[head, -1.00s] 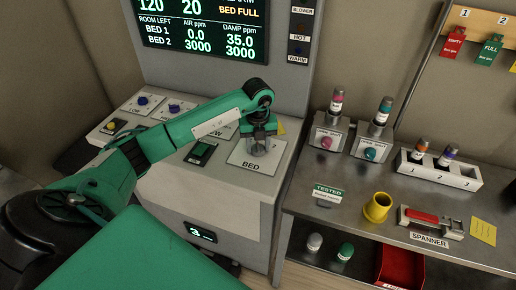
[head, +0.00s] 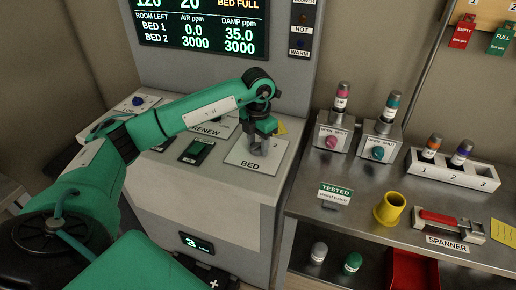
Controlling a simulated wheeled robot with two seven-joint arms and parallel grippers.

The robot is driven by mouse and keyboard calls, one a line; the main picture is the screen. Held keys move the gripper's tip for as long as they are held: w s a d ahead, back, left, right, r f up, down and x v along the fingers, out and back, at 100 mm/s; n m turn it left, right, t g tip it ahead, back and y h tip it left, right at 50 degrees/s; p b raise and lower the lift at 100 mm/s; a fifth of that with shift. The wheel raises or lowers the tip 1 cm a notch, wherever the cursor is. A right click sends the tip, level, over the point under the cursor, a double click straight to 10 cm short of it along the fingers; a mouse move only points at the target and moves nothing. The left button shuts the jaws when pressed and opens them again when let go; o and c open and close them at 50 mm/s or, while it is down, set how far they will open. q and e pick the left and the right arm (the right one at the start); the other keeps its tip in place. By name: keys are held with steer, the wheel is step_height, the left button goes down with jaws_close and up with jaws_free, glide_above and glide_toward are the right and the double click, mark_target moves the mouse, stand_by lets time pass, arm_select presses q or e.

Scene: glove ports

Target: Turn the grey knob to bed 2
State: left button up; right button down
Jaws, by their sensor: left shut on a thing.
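My left gripper (head: 260,137) points down over the white plate marked BED (head: 248,163) on top of the grey cabinet. It is shut on the grey knob (head: 257,147), which stands on that plate. The gripper covers much of the knob, so I cannot tell which bed it points to. The screen (head: 200,25) above shows BED 1 and BED 2 rows and the words BED FULL. My right gripper is not in view.
To the right, a metal bench (head: 360,225) holds two bottle stands, a numbered rack (head: 455,172), a yellow cup (head: 390,208) and a red-handled spanner (head: 450,222).

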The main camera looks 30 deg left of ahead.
arm_select(q)
steer(key=shift+m+b, duration=0.6)
steer(key=shift+m, duration=0.5)
steer(key=shift+m+b, duration=0.4)
steer(key=shift+m, duration=0.4)
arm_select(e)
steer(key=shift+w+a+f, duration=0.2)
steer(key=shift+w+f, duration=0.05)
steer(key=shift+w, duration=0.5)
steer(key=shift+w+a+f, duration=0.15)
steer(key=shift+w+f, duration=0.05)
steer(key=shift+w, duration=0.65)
arm_select(q)
steer(key=o, duration=1)
steer(key=shift+c, duration=0.2)
steer(key=shift+r, duration=0.15)
